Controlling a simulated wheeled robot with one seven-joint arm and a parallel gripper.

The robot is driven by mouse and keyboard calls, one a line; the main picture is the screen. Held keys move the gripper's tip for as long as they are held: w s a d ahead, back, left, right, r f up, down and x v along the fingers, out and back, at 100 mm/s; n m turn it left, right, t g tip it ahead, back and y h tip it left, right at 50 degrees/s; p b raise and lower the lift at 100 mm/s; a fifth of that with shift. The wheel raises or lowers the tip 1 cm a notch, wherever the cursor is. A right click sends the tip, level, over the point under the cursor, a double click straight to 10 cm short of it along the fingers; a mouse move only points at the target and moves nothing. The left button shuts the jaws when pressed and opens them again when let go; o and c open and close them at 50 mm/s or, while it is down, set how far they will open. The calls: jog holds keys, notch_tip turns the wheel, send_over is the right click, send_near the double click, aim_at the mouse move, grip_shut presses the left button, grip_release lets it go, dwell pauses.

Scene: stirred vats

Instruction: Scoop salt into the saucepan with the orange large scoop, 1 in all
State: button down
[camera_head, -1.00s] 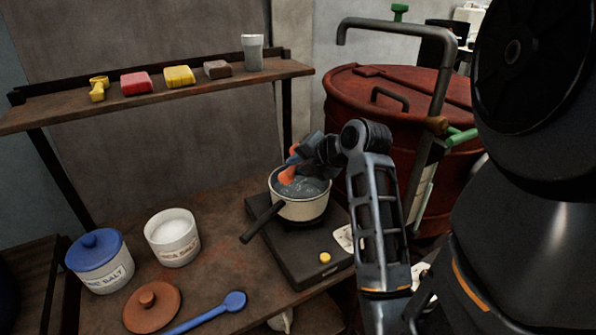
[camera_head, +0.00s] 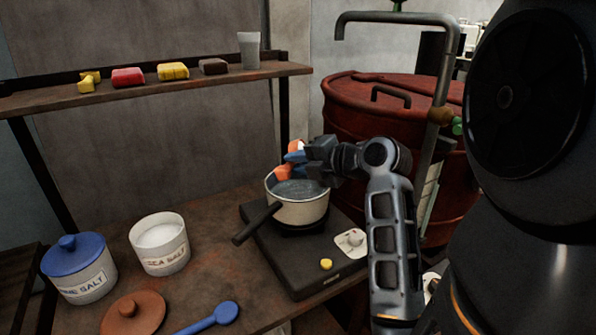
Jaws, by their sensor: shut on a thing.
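The saucepan (camera_head: 299,212), cream outside with a dark handle to the front left, stands on a dark hot plate (camera_head: 292,261) and holds a greyish liquid. My gripper (camera_head: 301,153) is above the saucepan's back rim, shut on the orange scoop (camera_head: 283,173). The scoop's bowl is over the back left of the pan, and I cannot tell what is in it. An open white jar (camera_head: 163,257) lettered "SEA SALT", partly legible, holds white salt (camera_head: 159,235). A second salt jar (camera_head: 87,284) has a blue lid on.
A brown lid (camera_head: 140,312) and a blue spoon-like scoop (camera_head: 216,316) lie at the bench's front. A shelf (camera_head: 140,97) above carries coloured blocks and a grey cup (camera_head: 249,50). A large red vat (camera_head: 370,125) with a bent pipe stands behind my arm.

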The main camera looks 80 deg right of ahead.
jog(key=shift+s+f+m+t+h+b, duration=0.2)
jog(key=shift+t+b, duration=0.45)
jog(key=shift+b, duration=1.2)
jog(key=shift+w+f+m+t+h+b, duration=0.2)
jog(key=shift+t+b, duration=0.45)
jog(key=shift+b, duration=1.15)
jog(key=shift+s+r+b, duration=0.1)
jog(key=shift+b, duration=0.6)
